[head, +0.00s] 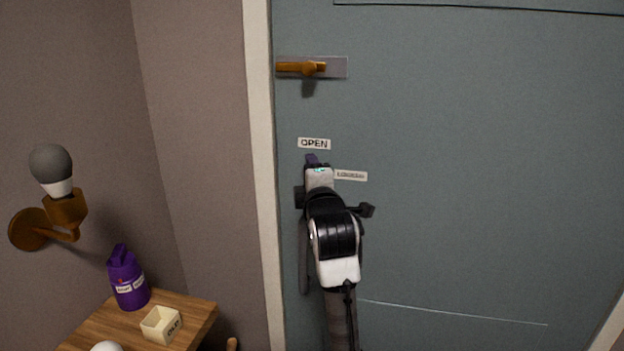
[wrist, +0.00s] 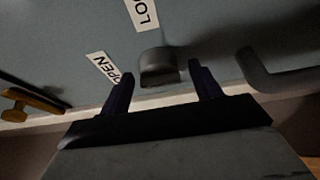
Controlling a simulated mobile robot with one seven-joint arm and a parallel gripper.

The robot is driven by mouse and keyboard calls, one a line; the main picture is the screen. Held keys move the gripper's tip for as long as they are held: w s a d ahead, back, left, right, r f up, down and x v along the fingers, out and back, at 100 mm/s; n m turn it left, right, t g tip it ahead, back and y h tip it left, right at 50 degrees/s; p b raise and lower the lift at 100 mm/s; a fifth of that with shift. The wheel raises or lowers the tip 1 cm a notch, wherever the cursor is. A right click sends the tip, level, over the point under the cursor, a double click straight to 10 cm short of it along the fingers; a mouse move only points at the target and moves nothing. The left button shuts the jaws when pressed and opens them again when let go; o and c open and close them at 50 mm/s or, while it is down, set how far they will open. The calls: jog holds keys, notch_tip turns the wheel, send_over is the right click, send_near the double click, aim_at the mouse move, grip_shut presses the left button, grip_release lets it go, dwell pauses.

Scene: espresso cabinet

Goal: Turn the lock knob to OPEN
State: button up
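The lock knob (wrist: 158,66) is a dark, rounded block on the blue-grey door (head: 470,130). In the wrist view it sits just beyond and between the fingertips of my gripper (wrist: 162,82). The two purple fingers are spread apart with a gap around the knob, and I see no clear contact. In the head view my gripper (head: 313,160) hides the knob. The OPEN label (head: 314,143) is just above the gripper, and the LOCKED label (head: 351,175) is to its right. In the wrist view the OPEN label (wrist: 103,68) lies left of the knob. Which label the knob points to is unclear.
A brass lever handle (head: 302,68) is on the door above the labels. A wall lamp (head: 58,195) is at left. A wooden table (head: 195,318) holds a purple bottle (head: 127,280) and a cream box (head: 160,325).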

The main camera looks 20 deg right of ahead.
jog(key=s+a+b, duration=0.2)
jog(key=s+b, duration=0.1)
jog(key=s, duration=1)
jog(key=shift+s+a+b, duration=0.3)
jog(key=shift+a+b, duration=0.1)
